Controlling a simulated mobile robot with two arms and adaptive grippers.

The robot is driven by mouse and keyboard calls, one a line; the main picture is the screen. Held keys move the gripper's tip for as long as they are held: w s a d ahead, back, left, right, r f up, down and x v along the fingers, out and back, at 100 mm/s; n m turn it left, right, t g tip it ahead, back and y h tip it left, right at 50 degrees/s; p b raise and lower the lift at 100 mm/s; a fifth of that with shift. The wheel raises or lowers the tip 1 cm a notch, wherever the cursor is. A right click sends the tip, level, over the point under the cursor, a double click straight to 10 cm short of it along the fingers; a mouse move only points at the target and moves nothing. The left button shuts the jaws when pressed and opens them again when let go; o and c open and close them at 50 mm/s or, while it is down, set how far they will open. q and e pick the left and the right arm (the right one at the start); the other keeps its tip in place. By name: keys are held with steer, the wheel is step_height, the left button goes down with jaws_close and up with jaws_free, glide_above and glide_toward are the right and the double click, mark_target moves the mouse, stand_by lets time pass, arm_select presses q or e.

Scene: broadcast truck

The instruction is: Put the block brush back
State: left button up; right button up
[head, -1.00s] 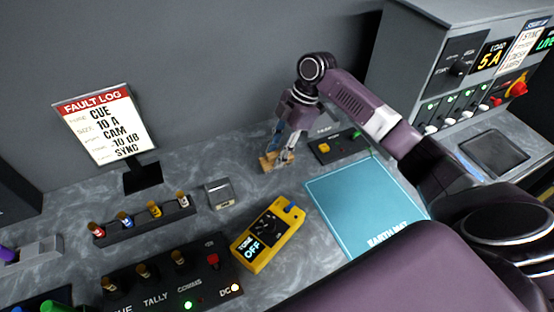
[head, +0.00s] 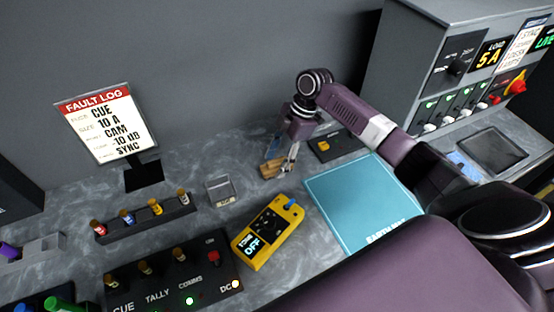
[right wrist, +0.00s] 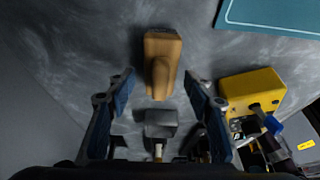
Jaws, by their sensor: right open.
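The block brush (head: 271,171), a small tan wooden block, is on the grey worktop left of the blue mat. In the right wrist view the brush (right wrist: 161,64) lies lengthwise, its near end narrowing toward the gap between my fingers. My right gripper (head: 283,155) points down over the brush, fingers spread. In the right wrist view the open gripper (right wrist: 162,82) has one blue-padded finger on each side of the brush's near end, with a gap visible on both sides. My left gripper is out of view.
The blue earth mat (head: 360,203) lies right of the brush. A yellow meter (head: 267,232) and a small grey box (head: 220,191) stand nearer.

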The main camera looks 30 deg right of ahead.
steer(key=b+v, duration=0.2)
steer(key=v, duration=1)
steer(key=shift+r, duration=0.2)
